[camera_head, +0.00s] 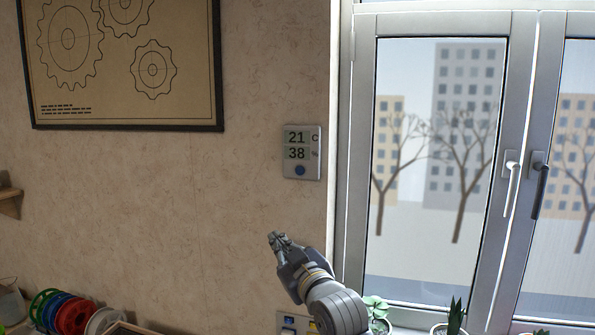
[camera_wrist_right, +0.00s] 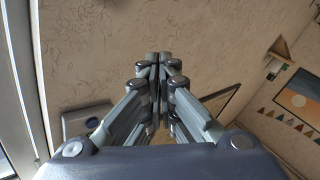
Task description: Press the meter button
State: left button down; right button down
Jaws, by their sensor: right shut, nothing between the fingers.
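The meter (camera_head: 302,153) is a small grey panel on the wall left of the window, reading 21 C and 38 %. Its round blue button (camera_head: 300,170) sits near its lower edge. My right gripper (camera_head: 277,238) is below the meter and slightly left of it, apart from the button. The right wrist view shows its fingers (camera_wrist_right: 159,62) shut together and empty. In that view, a grey-blue wall box (camera_wrist_right: 75,124) shows left of the fingers, partly hidden; its display and button cannot be made out. My left gripper is in neither view.
The window frame (camera_head: 346,130) stands right of the meter, with plants (camera_head: 452,318) on the sill. A framed gear poster (camera_head: 130,127) hangs upper left. Coloured spools (camera_head: 73,314) stand lower left, and a small panel (camera_head: 290,322) is below my right gripper. The wall between gripper and meter is clear.

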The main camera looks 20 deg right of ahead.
aim_at(298, 171)
jog(key=s+r+n+t, duration=0.1)
jog(key=s+r+t, duration=0.2)
jog(key=r, duration=1.2)
jog(key=shift+s+a+r+y, duration=0.15)
jog(key=shift+s+a+y, duration=0.2)
jog(key=shift+s, duration=0.75)
jog(key=shift+d, duration=0.1)
jog(key=shift+w+d, duration=0.8)
jog(key=shift+w, duration=0.4)
jog(key=shift+w+d, duration=0.85)
jog(key=shift+w, duration=0.4)
jog(key=shift+w+d, duration=0.8)
jog(key=shift+w, duration=0.4)
jog(key=shift+w+d, duration=0.25)
jog(key=shift+w, duration=0.1)
